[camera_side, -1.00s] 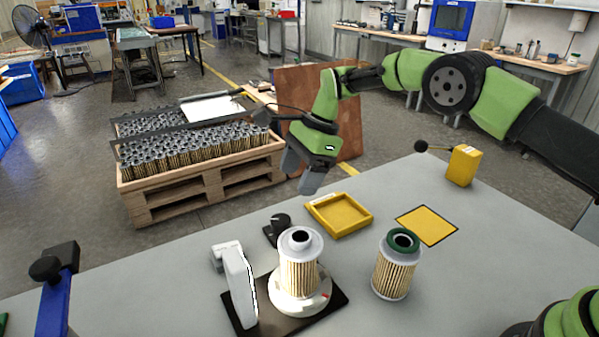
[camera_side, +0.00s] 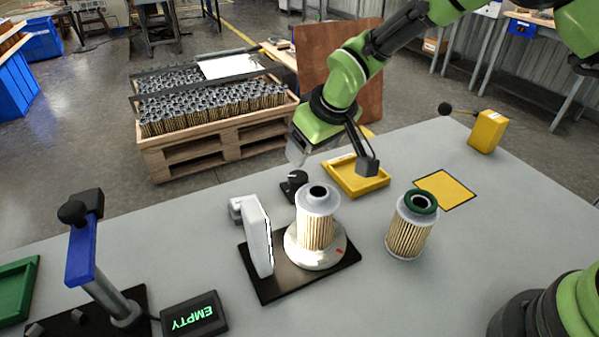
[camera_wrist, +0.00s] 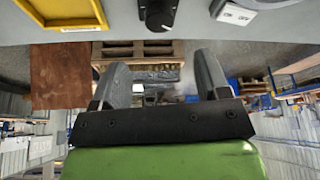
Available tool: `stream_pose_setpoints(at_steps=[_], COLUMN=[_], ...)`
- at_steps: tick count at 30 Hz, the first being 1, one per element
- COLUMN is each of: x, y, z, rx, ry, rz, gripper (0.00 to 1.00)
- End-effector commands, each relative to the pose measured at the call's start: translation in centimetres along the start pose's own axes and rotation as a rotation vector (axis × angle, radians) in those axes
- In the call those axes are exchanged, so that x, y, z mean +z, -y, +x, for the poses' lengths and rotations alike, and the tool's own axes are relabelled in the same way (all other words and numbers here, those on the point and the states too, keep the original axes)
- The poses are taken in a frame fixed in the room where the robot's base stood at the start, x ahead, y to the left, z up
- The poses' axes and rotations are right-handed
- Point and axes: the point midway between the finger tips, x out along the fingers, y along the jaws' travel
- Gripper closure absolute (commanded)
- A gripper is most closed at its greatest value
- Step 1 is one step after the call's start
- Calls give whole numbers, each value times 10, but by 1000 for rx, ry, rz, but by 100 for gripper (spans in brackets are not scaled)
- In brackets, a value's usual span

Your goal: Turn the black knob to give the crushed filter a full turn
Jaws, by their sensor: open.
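The black knob (camera_side: 294,184) stands on the grey table behind the turntable (camera_side: 337,250); it also shows at the top of the wrist view (camera_wrist: 158,14). A pleated filter (camera_side: 317,228) with a grey cap stands upright on the turntable. A second filter (camera_side: 408,235) with a dark green ring on top stands on the table to its right. I cannot make out crushing on either. My gripper (camera_side: 297,150) is open and empty just above and behind the knob, not around it. In the wrist view its two fingers (camera_wrist: 161,72) are apart, with the knob beyond them.
A white upright panel (camera_side: 257,236) stands left of the turntable. A yellow tray (camera_side: 372,186) lies right of the knob, near my wrist. A yellow square (camera_side: 445,190), a yellow block (camera_side: 487,131), a blue post (camera_side: 82,250) and an EMPTY display (camera_side: 194,316) are farther out.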

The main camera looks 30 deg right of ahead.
Motion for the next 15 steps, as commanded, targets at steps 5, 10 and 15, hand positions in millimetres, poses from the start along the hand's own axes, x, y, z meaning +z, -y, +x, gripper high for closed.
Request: stream_pose_setpoints(at_steps=[5,10,15], x=[2,1,1], y=[0,0,0], z=[25,56,80], rx=[0,0,0], ry=[4,3,3], rz=[-1,3,4], gripper=[31,31,31])
